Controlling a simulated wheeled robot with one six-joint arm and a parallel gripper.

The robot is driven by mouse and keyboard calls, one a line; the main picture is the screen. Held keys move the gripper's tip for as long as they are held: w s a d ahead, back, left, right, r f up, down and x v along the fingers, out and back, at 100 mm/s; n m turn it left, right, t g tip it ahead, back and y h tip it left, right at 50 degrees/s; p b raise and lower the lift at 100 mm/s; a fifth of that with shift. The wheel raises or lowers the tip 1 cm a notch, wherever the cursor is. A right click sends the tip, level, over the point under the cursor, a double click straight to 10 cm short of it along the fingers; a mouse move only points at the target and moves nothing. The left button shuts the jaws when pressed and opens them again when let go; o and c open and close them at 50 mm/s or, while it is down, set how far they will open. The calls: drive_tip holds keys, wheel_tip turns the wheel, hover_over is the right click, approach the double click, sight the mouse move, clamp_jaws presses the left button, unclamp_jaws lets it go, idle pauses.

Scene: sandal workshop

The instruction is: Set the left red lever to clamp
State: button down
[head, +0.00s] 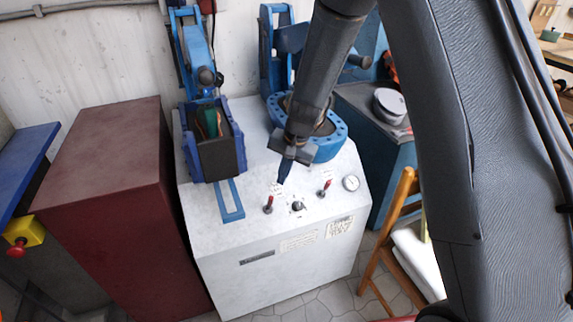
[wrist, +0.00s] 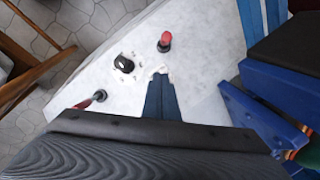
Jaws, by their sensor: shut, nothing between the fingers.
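The left red lever (head: 268,204) stands on the sloped top of the white machine (head: 220,245), near its front edge. In the wrist view the left red lever (wrist: 165,41) is just beyond my fingertips, with a visible gap. My gripper (head: 281,181) points down at the panel, above and slightly right of this lever in the head view. Its blue fingers (wrist: 159,78) are together and empty. A small label beside the lever is partly covered by the fingers and cannot be read. The right red lever (head: 325,188) also shows in the wrist view (wrist: 94,100).
Blue press units (head: 212,140) rise behind the panel. A dark red cabinet (head: 110,180) stands left; a wooden chair (head: 392,230) stands right.

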sight(270, 204)
drive_tip(key=shift+s+a+f+p, duration=0.15)
drive_tip(key=shift+s+a+f, duration=0.2)
drive_tip(key=shift+s, duration=0.2)
drive_tip(key=shift+s+a+f+p, duration=0.1)
drive_tip(key=shift+s+a+f, duration=0.2)
drive_tip(key=shift+s, duration=0.2)
drive_tip(key=shift+s+a+f+p, duration=0.15)
drive_tip(key=shift+s+a+f, duration=0.1)
drive_tip(key=shift+s+a, duration=0.25)
drive_tip(key=shift+d+f+b, duration=0.15)
drive_tip(key=shift+d+b, duration=0.05)
drive_tip(key=shift+b, duration=0.5)
